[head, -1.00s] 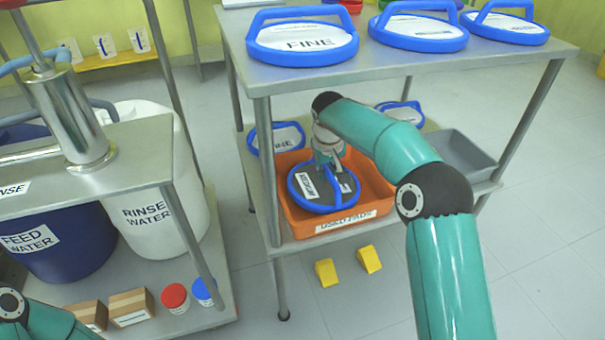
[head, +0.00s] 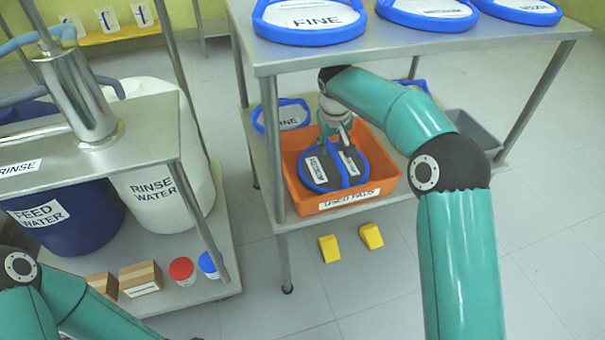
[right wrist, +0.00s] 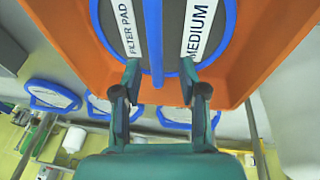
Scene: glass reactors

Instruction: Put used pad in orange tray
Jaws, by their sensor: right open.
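The used pad is a grey disc with a blue rim and blue handle bar (head: 322,169). It lies inside the orange tray (head: 348,200), which stands on the lower shelf and has a "USED PADS" label. In the right wrist view the pad (right wrist: 214,62) shows "FILTER PAD" and "MEDIUM" labels. My right gripper (head: 338,138) is open just above the pad; in the wrist view its fingers (right wrist: 160,88) stand apart on either side of the handle bar, with nothing between them that they grip. My left gripper is out of view; only part of its arm shows at bottom left.
Blue-rimmed pads, one marked "FINE" (head: 312,18), lie on the upper shelf (head: 400,52) above my right arm. A grey tray (head: 470,132) is at right. Yellow wedges (head: 329,248) lie on the floor.

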